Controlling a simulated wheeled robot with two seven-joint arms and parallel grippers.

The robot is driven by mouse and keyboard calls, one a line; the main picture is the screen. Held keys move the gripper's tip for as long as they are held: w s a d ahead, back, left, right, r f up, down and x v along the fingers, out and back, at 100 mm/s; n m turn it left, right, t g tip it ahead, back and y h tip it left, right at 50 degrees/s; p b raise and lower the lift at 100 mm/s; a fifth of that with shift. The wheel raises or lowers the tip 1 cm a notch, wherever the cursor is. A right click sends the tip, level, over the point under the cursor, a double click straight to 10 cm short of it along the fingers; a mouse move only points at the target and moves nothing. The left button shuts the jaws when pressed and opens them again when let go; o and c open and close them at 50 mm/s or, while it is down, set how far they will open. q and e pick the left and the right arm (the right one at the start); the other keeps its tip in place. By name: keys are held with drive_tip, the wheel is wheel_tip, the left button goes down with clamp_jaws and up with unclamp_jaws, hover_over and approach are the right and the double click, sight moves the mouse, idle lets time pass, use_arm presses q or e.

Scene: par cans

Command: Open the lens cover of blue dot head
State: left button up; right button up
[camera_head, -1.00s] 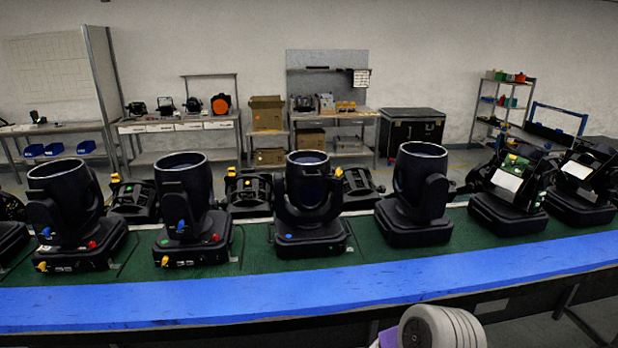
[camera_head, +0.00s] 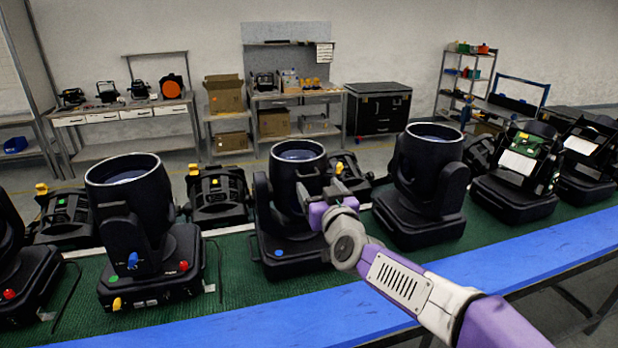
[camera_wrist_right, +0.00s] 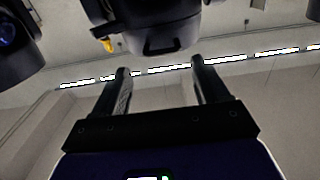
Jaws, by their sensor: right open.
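The blue dot head (camera_head: 299,167) is the black moving head in the middle of the row in the head view. A small blue dot (camera_head: 279,252) marks its base front. Its barrel points up, and a pale lens surface shows inside the rim. My right gripper (camera_head: 318,197) is in front of its right side, covering part of the barrel and yoke; I cannot tell whether they touch. In the right wrist view my gripper (camera_wrist_right: 158,70) is open, with nothing between its two fingers. A dark head part (camera_wrist_right: 155,28) is just beyond the fingertips. My left gripper is not in view.
Black heads stand close on both sides: one with a red dot (camera_head: 128,215) at left, another (camera_head: 424,180) at right. More heads stand behind on the green mat (camera_head: 240,305). The blue table edge (camera_head: 520,255) runs along the front. Cables lie on the mat.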

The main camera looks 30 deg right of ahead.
sight(311, 177)
drive_tip(key=shift+x, duration=2.65)
drive_tip(key=shift+f, duration=0.1)
